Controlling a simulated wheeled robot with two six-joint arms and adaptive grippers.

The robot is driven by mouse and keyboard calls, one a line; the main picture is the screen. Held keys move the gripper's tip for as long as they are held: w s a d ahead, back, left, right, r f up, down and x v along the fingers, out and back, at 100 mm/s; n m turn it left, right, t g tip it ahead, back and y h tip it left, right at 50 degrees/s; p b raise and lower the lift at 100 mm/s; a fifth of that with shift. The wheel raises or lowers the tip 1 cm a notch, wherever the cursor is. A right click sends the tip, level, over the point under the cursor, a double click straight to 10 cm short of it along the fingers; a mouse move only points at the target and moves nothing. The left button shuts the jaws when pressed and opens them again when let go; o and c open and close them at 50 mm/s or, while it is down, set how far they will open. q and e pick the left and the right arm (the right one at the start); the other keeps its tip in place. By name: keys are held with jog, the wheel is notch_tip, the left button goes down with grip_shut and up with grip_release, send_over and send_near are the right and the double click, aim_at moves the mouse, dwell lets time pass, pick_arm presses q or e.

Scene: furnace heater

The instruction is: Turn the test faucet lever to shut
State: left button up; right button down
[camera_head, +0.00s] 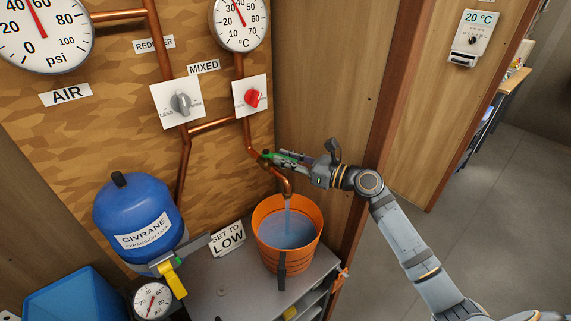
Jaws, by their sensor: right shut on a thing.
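The test faucet is a copper pipe (286,183) that comes down from the board and bends over the orange bucket (262,240). Water runs from its spout into the bucket, which holds water. My right gripper (275,158) reaches in from the right to the faucet body above the spout. It is shut on the faucet lever, which is mostly hidden by the fingers; a bit of green shows there. The lever's exact angle cannot be told. My left gripper is not in view.
A grey knob (181,104) and a red knob (252,97) sit above the faucet. A blue expansion tank (138,212) with a yellow-handled valve (175,282) stands left. A "SET TO LOW" sign (227,239) is beside the bucket. A wooden post (385,130) stands behind my right arm.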

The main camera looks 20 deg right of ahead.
jog(key=c, duration=1.2)
grip_release()
jog(key=shift+v, duration=3.7)
jog(key=shift+c, duration=0.5)
